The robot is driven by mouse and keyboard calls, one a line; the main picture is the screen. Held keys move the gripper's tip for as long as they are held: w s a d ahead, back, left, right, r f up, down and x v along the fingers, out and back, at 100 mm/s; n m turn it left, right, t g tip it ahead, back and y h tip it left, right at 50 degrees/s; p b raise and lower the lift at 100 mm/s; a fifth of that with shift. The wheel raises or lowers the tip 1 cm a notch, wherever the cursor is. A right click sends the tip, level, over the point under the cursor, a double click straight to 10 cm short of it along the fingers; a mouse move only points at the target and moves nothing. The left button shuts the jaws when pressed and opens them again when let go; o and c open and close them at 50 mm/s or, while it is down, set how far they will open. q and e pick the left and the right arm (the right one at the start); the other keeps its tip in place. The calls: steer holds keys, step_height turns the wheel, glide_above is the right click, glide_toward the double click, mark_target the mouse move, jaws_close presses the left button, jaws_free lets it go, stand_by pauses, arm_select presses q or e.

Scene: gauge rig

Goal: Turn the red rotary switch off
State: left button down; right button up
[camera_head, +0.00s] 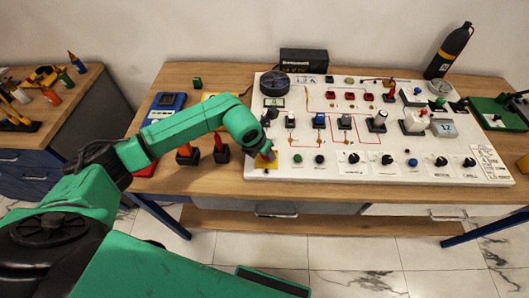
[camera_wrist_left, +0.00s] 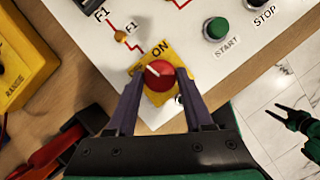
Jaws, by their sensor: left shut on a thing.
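The red rotary switch (camera_wrist_left: 159,75) sits on a yellow plate (camera_wrist_left: 168,55) marked ON at the panel's corner. Its white mark points to the upper left in the left wrist view, left of the word ON. My left gripper (camera_wrist_left: 152,90) is shut on the red knob, one finger on each side. In the head view my left gripper (camera_head: 267,150) covers the knob, and only part of the yellow plate (camera_head: 264,163) shows. My right gripper (camera_wrist_left: 290,112) shows at the right edge of the left wrist view, fingers apart and empty, over the floor.
The white panel (camera_head: 315,178) carries several knobs, switches and gauges. Green START (camera_wrist_left: 216,28) and black STOP (camera_wrist_left: 256,5) buttons are close to the red switch. A yellow meter (camera_wrist_left: 22,62) and red-handled tools lie left of the panel. A black bottle (camera_head: 449,50) stands behind.

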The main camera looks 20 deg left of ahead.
arm_select(q)
steer(key=n+b, duration=0.1)
steer(key=n, duration=0.1)
steer(key=n+y+b, duration=0.1)
steer(key=n+b, duration=0.1)
steer(key=shift+w+d+f+y, duration=0.1)
steer(key=shift+d+y, duration=0.1)
steer(key=shift+y, duration=0.1)
steer(key=shift+n+y+b, duration=0.6)
steer(key=shift+n+b, duration=0.65)
steer(key=shift+n, duration=0.25)
steer(key=shift+r, duration=0.2)
steer(key=shift+c, duration=1.5)
jaws_free()
